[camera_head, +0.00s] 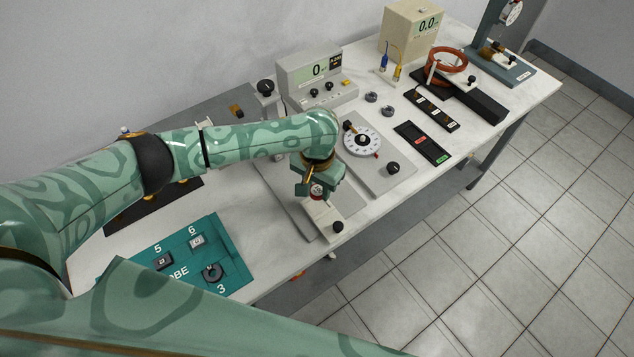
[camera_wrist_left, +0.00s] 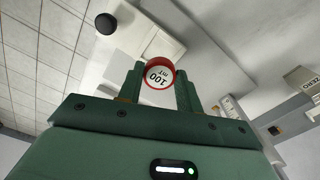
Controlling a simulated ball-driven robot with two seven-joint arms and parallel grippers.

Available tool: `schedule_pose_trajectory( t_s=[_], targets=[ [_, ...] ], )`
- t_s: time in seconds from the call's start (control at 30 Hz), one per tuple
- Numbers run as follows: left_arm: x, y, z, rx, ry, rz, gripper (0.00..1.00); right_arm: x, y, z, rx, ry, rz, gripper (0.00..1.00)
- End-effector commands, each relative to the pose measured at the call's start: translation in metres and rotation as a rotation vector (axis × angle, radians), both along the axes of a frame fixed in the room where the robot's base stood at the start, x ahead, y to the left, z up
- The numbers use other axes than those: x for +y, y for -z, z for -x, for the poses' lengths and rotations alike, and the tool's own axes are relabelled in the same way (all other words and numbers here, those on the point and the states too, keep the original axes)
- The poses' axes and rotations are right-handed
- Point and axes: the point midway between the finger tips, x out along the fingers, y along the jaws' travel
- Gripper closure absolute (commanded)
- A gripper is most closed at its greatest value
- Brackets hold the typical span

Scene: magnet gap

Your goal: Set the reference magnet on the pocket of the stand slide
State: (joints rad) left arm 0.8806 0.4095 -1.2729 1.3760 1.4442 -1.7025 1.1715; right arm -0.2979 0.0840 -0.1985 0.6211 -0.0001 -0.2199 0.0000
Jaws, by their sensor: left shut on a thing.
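The reference magnet (camera_wrist_left: 158,76) is a round piece with a red rim and a white face marked "100 mT". My left gripper (camera_wrist_left: 158,88) is shut on it, one finger on each side. In the head view the magnet (camera_head: 317,190) shows just below my left gripper (camera_head: 318,187). The stand slide (camera_head: 325,214) is a pale block with a black knob (camera_head: 338,227) at its front end. The magnet is over or on the slide's rear part; I cannot tell whether it touches. The pocket is hidden behind the magnet and gripper. My right gripper is not in view.
A dial plate (camera_head: 388,177) stands right of the slide, and a meter (camera_head: 316,78) reading 0 stands behind. A teal mat (camera_head: 228,255) with numbered places lies front left. Black trays (camera_head: 422,143) lie farther right. The table's front edge is close to the slide.

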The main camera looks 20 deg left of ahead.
Motion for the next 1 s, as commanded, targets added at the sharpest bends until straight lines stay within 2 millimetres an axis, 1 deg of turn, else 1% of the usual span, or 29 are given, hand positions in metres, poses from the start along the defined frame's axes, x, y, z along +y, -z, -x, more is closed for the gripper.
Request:
schedule_pose_trajectory(
  t_s=[0.1, 0.2, 0.5, 0.7, 1.0],
  targets=[
    [-0.001, 0.014, 0.001, 0.003, 0.000, 0.001, 0.90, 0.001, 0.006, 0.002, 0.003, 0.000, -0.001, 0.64],
    [-0.001, 0.024, 0.000, 0.002, 0.000, 0.000, 0.90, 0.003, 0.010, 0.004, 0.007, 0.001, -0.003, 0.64],
    [0.000, 0.048, 0.000, 0.002, -0.001, 0.001, 0.90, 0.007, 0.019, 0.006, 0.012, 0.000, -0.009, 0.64],
    [-0.001, 0.055, 0.000, 0.001, 0.001, 0.002, 0.90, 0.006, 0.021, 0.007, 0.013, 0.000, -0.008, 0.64],
    [-0.001, 0.056, 0.000, 0.000, 0.001, 0.001, 0.90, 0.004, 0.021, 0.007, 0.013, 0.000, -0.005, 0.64]
  ],
)
